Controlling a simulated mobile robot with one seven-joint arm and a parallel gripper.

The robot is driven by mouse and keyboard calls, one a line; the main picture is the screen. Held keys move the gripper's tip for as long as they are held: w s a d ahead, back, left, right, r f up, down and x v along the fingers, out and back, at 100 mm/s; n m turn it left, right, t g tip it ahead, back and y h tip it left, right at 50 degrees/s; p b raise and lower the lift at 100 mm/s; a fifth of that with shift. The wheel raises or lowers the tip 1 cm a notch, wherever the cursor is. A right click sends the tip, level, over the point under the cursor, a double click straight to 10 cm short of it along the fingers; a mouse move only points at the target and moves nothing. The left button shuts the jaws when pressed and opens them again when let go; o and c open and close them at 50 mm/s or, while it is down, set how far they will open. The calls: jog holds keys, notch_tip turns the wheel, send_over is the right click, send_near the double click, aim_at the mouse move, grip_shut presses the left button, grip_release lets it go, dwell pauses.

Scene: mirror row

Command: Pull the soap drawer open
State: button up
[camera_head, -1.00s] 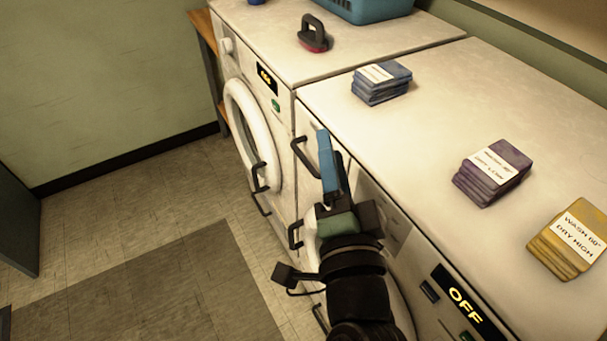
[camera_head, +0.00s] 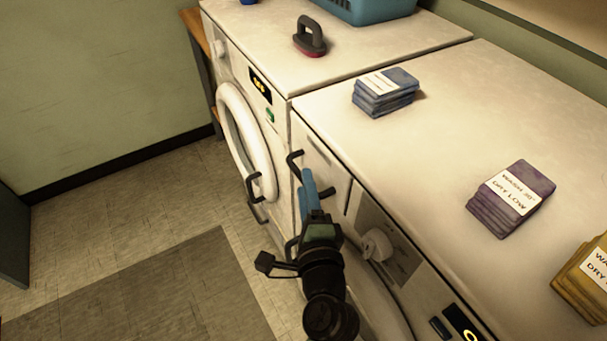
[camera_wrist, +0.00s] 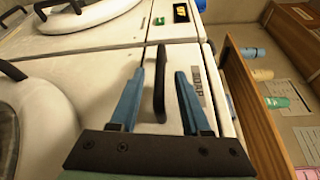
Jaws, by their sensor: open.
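The soap drawer (camera_head: 325,170) is a white panel at the upper front of the nearer machine and looks flush with it. Its "SOAP" label (camera_wrist: 199,88) shows in the wrist view. Its dark bar handle (camera_head: 293,160) stands out from the front and also shows in the wrist view (camera_wrist: 160,85). My gripper (camera_head: 306,176) is open at the handle. In the wrist view its blue fingers (camera_wrist: 160,74) lie one on each side of the handle, with gaps on both sides. Part of the handle is hidden behind my gripper in the head view.
Folded cloth stacks in blue (camera_head: 385,93), purple (camera_head: 511,200) and yellow (camera_head: 583,285) lie on the nearer machine top. A dark brush (camera_head: 309,38) and blue basket (camera_head: 370,8) stand on the farther machine. The floor in front is clear.

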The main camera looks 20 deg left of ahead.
jog(key=shift+x, duration=1.5)
grip_shut()
dwell(0.4)
